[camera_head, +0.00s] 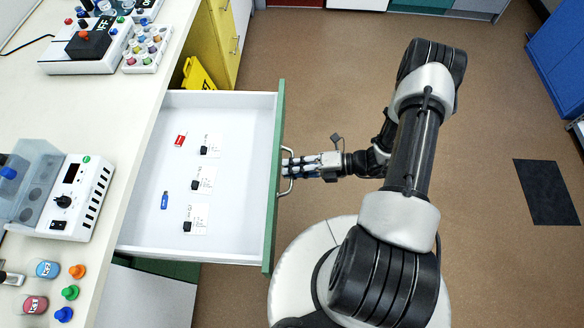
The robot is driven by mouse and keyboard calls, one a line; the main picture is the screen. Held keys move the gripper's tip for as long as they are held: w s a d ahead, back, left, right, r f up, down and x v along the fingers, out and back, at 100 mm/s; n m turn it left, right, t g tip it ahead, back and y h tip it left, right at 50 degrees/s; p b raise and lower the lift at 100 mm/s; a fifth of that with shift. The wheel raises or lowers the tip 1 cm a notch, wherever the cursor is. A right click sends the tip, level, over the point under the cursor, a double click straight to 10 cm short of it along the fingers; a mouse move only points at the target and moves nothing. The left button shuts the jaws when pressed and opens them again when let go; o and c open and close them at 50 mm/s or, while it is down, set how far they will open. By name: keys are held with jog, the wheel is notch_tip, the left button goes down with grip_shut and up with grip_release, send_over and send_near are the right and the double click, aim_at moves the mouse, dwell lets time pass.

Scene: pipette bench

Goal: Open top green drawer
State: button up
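The top green drawer (273,215) stands pulled far out of the white bench, its white inside in full view. Its green front faces right and carries a metal handle (289,186). My gripper (288,168) reaches in from the right, with its fingers close together at the handle. It looks shut on the handle bar; the exact contact is small in the picture. Inside the drawer lie a red item (181,140), a blue USB-like stick (164,200) and three white cards with small black pieces.
The bench top (120,130) at left holds a white device with a black knob (75,195), a tube rack (147,47) and coloured caps. A yellow cabinet (222,40) stands behind the drawer. Brown floor is clear at right, with a dark mat (547,192) and a blue cabinet.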

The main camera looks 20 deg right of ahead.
jog(key=o, duration=0.3)
jog(key=shift+f, duration=0.1)
jog(key=shift+o, duration=0.2)
jog(key=v, duration=1.2)
